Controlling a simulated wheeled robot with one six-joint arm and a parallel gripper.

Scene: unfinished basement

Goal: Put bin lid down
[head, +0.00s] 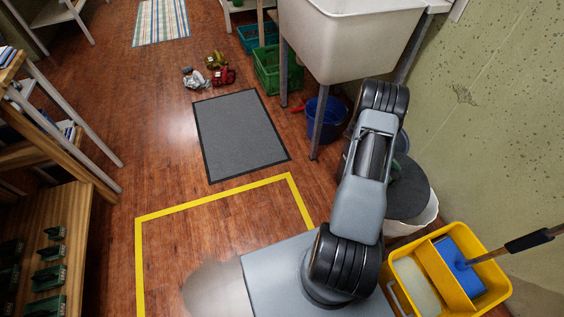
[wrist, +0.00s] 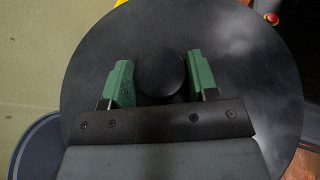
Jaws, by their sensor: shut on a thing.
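The bin lid is a dark round disc (wrist: 245,60) with a black knob (wrist: 160,72) at its middle; it fills most of the wrist view. My gripper (wrist: 161,80) has its green fingers on either side of the knob and is shut on it. In the head view the lid (head: 410,188) shows partly, right of my arm, over a white round bin (head: 408,226). The bin's pale rim and wall show below the lid. My arm hides the gripper and the lid's left part there. I cannot tell whether the lid touches the bin.
A yellow mop bucket (head: 465,298) with a handle stands at the front right. A blue bucket (head: 326,117) stands under the white sink (head: 350,40). The green wall (head: 500,130) is close on the right. A grey mat (head: 240,132) and yellow-taped floor lie left, mostly clear.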

